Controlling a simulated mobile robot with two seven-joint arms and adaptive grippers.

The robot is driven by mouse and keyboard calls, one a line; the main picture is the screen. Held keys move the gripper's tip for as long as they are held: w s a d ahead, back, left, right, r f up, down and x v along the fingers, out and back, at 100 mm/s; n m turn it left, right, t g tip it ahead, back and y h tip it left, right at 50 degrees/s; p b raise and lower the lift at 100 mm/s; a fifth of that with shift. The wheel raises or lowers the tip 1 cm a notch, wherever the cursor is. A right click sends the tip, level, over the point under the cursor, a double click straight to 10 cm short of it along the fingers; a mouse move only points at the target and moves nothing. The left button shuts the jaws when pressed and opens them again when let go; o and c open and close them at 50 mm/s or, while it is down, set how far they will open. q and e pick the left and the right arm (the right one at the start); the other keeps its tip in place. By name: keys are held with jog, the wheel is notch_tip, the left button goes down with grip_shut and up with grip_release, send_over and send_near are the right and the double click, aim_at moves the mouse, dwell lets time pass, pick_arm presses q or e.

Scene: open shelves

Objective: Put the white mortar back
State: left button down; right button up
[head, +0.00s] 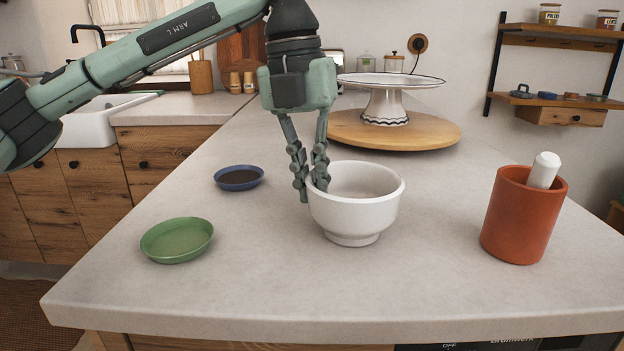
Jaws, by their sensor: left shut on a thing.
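The white mortar (357,212) is a round footed bowl standing upright on the grey countertop, near the middle of the head view. My left gripper (311,190) comes down from above and is shut on the mortar's left rim, one finger outside the wall and the other at the inner side. The mortar's foot appears to rest on the counter. A white pestle (543,170) stands tilted in a terracotta pot (522,217) at the right. My right gripper is not in view.
A green dish (177,240) and a blue dish (239,178) lie left of the mortar. Behind it, a white cake stand (386,104) stands on a round wooden board (440,136). Wall shelves (560,101) hold small dishes and jars at the right. The counter's front is clear.

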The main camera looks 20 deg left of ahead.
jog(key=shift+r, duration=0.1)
pick_arm(q)
jog(key=c, duration=1.7)
grip_release()
jog(key=shift+f, duration=0.1)
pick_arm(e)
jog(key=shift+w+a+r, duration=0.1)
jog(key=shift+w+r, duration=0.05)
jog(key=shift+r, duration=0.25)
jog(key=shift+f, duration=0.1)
pick_arm(q)
jog(key=shift+r, duration=0.3)
jog(key=r, duration=0.4)
jog(key=a+r, duration=0.1)
jog(key=r, duration=0.2)
jog(key=r+p, duration=0.1)
jog(key=r, duration=0.3)
jog(key=shift+a+r, duration=0.25)
jog(key=shift+r, duration=0.05)
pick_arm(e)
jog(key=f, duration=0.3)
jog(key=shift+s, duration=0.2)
